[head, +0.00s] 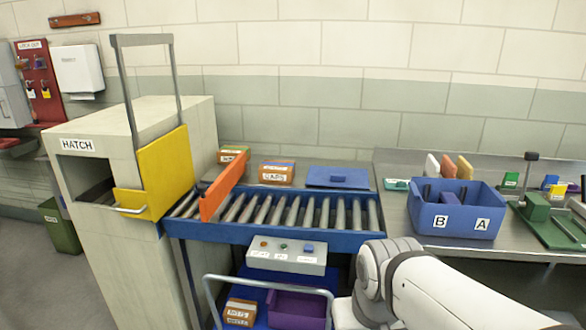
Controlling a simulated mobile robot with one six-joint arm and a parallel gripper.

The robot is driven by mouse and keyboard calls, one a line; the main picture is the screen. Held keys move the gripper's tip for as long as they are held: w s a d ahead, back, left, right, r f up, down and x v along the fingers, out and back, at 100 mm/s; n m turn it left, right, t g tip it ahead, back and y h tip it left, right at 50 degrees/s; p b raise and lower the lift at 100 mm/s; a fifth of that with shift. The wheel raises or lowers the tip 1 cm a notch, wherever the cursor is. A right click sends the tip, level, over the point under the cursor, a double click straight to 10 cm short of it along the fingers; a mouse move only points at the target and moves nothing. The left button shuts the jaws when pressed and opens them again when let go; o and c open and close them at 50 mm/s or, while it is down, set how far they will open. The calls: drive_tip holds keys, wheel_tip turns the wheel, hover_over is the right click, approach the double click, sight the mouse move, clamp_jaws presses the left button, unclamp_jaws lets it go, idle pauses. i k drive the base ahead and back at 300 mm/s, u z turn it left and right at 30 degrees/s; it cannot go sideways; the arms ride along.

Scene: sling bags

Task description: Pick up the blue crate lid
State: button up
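The blue crate lid (337,177) lies flat on the grey surface behind the roller conveyor, with a small raised handle on its top. A blue crate (457,232) with labels B and A on its front stands open on the metal bench to the right of the lid. Dark items show inside the crate. My white arm reaches in from the bottom right, well in front of the lid and the crate. My gripper is not visible in the head view.
The roller conveyor (283,210) with a blue frame is empty on its right part. An orange gate (222,187) stands at its left, beside the yellow hatch door (166,173). Cardboard boxes (277,172) sit left of the lid. A control box (287,257) hangs in front.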

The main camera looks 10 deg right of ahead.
sight(320, 176)
drive_tip(key=u, duration=0.15)
drive_tip(key=i, duration=1.55)
drive_tip(key=z, duration=0.6)
drive_tip(key=k, duration=0.7)
drive_tip(key=z, duration=0.2)
drive_tip(key=i, duration=0.8)
drive_tip(key=u, duration=0.15)
